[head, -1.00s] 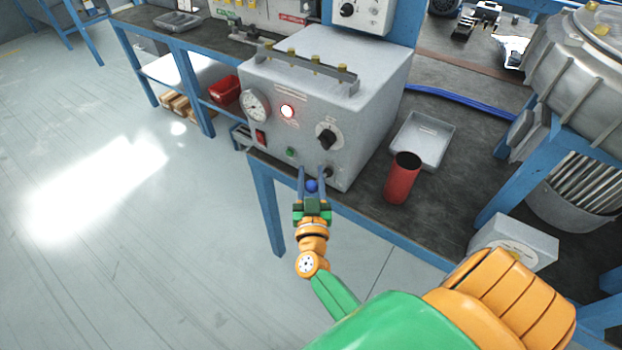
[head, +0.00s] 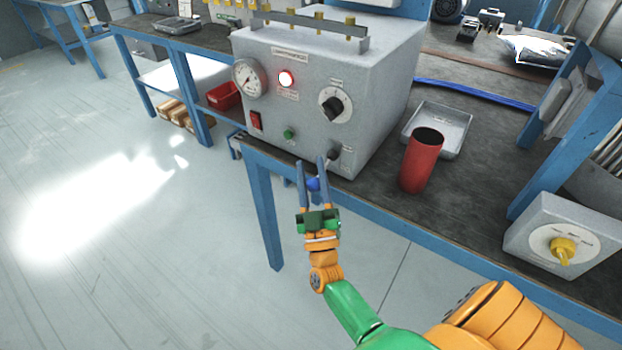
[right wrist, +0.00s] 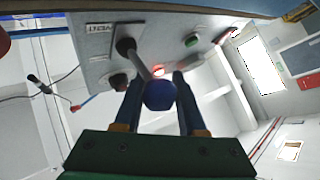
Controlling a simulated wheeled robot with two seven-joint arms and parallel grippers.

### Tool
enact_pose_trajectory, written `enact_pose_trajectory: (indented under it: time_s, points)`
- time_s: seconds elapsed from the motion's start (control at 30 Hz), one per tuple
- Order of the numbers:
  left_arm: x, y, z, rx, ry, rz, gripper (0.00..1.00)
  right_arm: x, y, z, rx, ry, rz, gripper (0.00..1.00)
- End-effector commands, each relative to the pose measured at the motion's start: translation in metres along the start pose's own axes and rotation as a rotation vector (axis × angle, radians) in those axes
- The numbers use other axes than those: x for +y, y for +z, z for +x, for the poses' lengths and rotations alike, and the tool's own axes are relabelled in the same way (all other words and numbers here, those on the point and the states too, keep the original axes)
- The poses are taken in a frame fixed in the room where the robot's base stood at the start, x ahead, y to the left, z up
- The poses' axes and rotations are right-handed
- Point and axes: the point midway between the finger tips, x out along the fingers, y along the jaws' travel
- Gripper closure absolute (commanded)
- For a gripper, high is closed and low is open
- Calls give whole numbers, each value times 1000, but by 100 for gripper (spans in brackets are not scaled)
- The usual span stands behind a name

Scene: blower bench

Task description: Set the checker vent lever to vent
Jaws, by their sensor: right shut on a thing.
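The checker (head: 300,90) is a grey box on the bench, with a gauge, a lit red lamp and a black dial on its front. Its vent lever has a dark pivot (head: 333,155) low on the front right and a blue ball knob (head: 313,184). My right gripper (head: 312,172) is shut on the blue knob, in front of the checker. In the right wrist view the knob (right wrist: 159,95) sits between the two fingers, and the shaft (right wrist: 141,62) runs up left to the pivot. A VENT label (right wrist: 99,28) shows beside the pivot. My left gripper is out of view.
A red cylinder (head: 421,162) stands on the bench right of the checker, in front of a grey tray (head: 462,122). A grey box with a yellow handle (head: 563,250) is at the lower right. The floor left of the bench is clear.

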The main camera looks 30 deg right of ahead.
Motion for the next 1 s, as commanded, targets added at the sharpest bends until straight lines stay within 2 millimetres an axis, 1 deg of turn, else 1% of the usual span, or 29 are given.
enact_pose_trajectory:
  time_s: [0.03, 0.13, 0.57, 0.6, 0.67, 0.7, 0.93, 1.0]
  points:
    - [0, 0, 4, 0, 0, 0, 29, 0, 2, 0, 8, 2, -6, 100]
    - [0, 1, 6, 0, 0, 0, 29, 0, 2, 0, 20, 2, -14, 100]
    - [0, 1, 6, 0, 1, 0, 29, 2, 0, 2, 30, 4, -20, 100]
    - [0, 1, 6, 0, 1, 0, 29, 2, 0, 2, 30, 4, -19, 52]
    - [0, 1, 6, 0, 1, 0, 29, 2, 0, 2, 30, 4, -19, 36]
    - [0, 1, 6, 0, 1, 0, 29, 1, 0, 2, 29, 3, -19, 30]
    - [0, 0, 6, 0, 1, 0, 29, 1, 0, 1, 28, 2, -19, 30]
    - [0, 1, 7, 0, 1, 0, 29, 0, 1, -3, 27, 1, -19, 30]
